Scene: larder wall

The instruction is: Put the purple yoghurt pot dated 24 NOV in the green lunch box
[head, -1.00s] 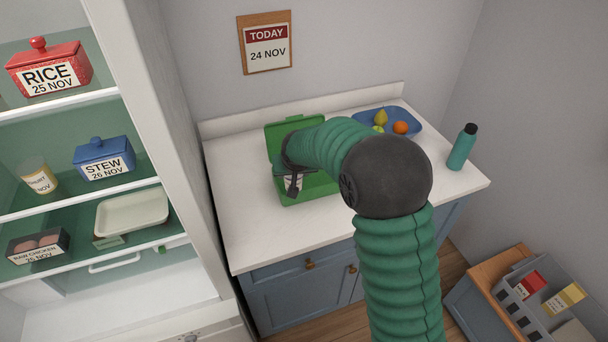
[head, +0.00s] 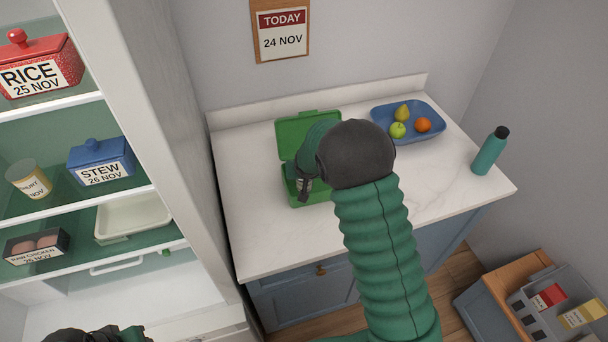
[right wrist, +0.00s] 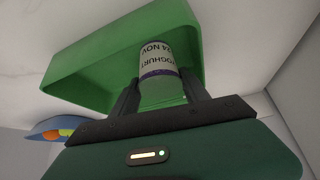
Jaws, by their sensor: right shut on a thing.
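The green lunch box (head: 293,141) stands open on the counter, its lid raised at the back. My right gripper (head: 304,192) is shut on a yoghurt pot with a purple band, labelled 24 NOV; the pot (right wrist: 157,62) shows upside down in the right wrist view. That view shows the right gripper (right wrist: 160,95) with a finger on each side of the pot and the lunch box (right wrist: 95,65) around it. I cannot tell whether the pot touches the box floor. My left gripper (head: 88,334) shows only partly at the bottom left edge; its fingers cannot be made out.
A blue fruit tray (head: 436,112) and a teal bottle (head: 489,152) stand right of the lunch box. The fridge shelves at left hold a rice tub (head: 38,68), stew tub (head: 100,162), another yoghurt pot (head: 28,178) and raw chicken (head: 37,247). The counter's front is clear.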

